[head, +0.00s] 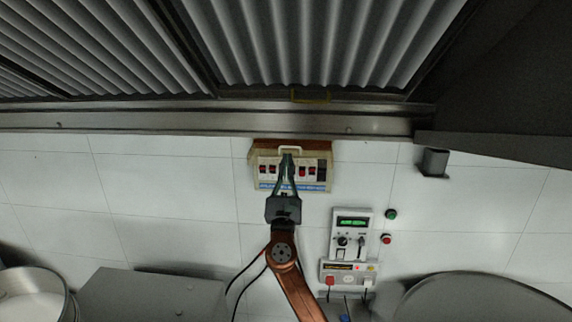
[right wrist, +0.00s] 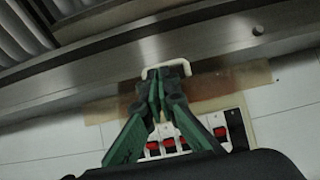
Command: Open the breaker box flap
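The breaker box (head: 255,182) is on the tiled wall, with a row of red and dark switches showing uncovered. Its flap (head: 268,147) is a brown, see-through strip along the top edge, seen nearly edge-on and raised clear of the switches. It also shows in the right wrist view (right wrist: 235,92), with a white U-shaped handle (right wrist: 168,65). My right gripper (head: 288,156) reaches up in front of the box, its fingertips together at the handle. In the right wrist view, the fingertips (right wrist: 158,85) overlap the handle's opening; a grip on it cannot be made out. My left gripper is out of view.
A metal hood ledge (head: 200,122) runs close above the box. A control panel (head: 350,235) with a green display is to the lower right, beside green and red buttons (head: 388,226). A pot (head: 35,290) stands at lower left. The wall left of the box is clear.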

